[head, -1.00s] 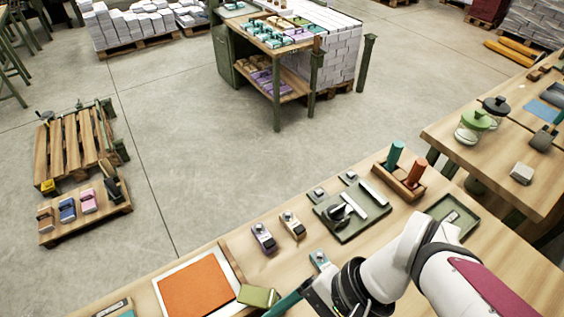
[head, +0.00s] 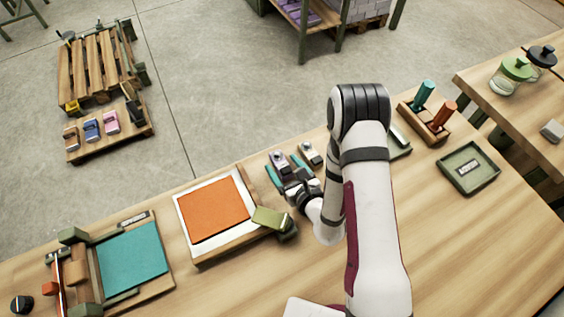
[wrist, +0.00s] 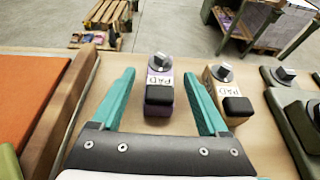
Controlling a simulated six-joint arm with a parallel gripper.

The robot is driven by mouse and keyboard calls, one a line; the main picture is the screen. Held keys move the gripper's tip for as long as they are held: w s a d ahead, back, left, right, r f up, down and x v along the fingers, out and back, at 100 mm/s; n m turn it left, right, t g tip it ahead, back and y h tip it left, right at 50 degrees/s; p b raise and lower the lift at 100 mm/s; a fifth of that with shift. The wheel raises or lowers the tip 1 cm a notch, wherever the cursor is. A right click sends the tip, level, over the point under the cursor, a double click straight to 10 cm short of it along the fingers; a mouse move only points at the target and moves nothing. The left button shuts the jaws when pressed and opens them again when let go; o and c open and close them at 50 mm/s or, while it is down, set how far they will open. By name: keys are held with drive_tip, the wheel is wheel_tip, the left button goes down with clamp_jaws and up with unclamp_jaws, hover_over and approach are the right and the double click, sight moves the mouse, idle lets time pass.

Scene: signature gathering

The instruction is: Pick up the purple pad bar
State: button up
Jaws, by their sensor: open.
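The purple pad bar (wrist: 159,88) has a white PAD label, a grey metal knob at its far end and a black block at its near end. It lies on the wooden bench, and in the head view it shows (head: 279,159) just beyond my gripper (head: 284,169). In the wrist view my gripper (wrist: 158,74) is open, with one teal finger to the left of the bar and one to the right. Gaps show on both sides, and nothing is held. I cannot tell the exact height of the fingertips above the bench.
A beige pad bar (wrist: 229,94) sits close to the right of the right finger. A green stamp tray (wrist: 300,110) is further right. At the left is a board with an orange sheet (head: 215,208) and a green block (head: 272,219). A rack with cylinders (head: 428,118) stands farther right.

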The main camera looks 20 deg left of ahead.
clamp_jaws()
idle(0.3)
drive_tip(key=shift+r, duration=0.1)
